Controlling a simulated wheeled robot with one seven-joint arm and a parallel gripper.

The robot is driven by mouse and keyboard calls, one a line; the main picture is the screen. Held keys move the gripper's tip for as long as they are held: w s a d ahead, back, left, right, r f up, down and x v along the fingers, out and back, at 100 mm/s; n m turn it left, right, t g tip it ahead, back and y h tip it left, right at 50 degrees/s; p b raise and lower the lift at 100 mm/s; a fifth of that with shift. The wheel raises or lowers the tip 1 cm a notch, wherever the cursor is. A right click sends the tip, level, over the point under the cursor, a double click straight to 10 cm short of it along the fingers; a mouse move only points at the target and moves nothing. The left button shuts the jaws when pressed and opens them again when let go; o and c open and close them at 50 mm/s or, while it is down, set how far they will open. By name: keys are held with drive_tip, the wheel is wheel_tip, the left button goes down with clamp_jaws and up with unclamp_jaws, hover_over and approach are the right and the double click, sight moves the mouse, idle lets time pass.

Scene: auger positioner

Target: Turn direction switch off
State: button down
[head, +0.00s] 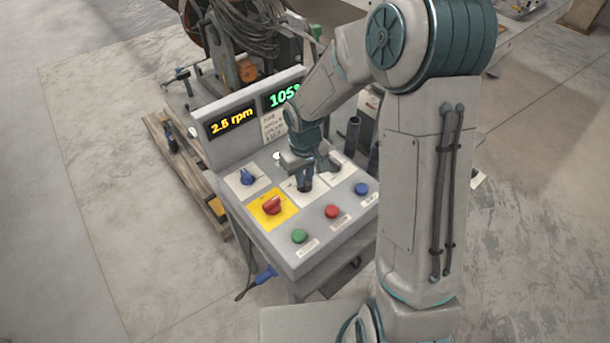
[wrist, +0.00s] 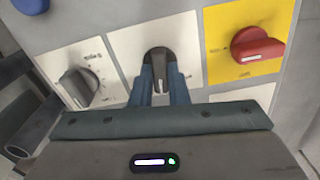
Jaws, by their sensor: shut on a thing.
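A control box (head: 290,250) stands in the middle of the head view, with switches and buttons on its sloped face. The direction switch appears to be the black knob (wrist: 158,62) on the middle white plate (wrist: 128,44) in the wrist view. My gripper (wrist: 162,80) has its two fingers around this knob and is shut on it. In the head view my gripper (head: 305,186) is over the middle of the panel and hides most of the knob. The plate's lettering is too small and partly covered to read.
A red switch (head: 272,204) on a yellow plate, a blue knob (head: 247,176), and green (head: 299,236), red (head: 332,211) and blue (head: 361,189) buttons surround my gripper. A grey dial (wrist: 78,87) is close by in the wrist view. Displays (head: 232,123) read 2.5 rpm and 105°.

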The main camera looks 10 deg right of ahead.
sight(305, 179)
drive_tip(key=shift+n, duration=0.7)
drive_tip(key=c, duration=1.4)
unclamp_jaws()
drive_tip(key=shift+r, duration=0.1)
wheel_tip(305, 179, up, 14)
drive_tip(key=shift+b, duration=0.45)
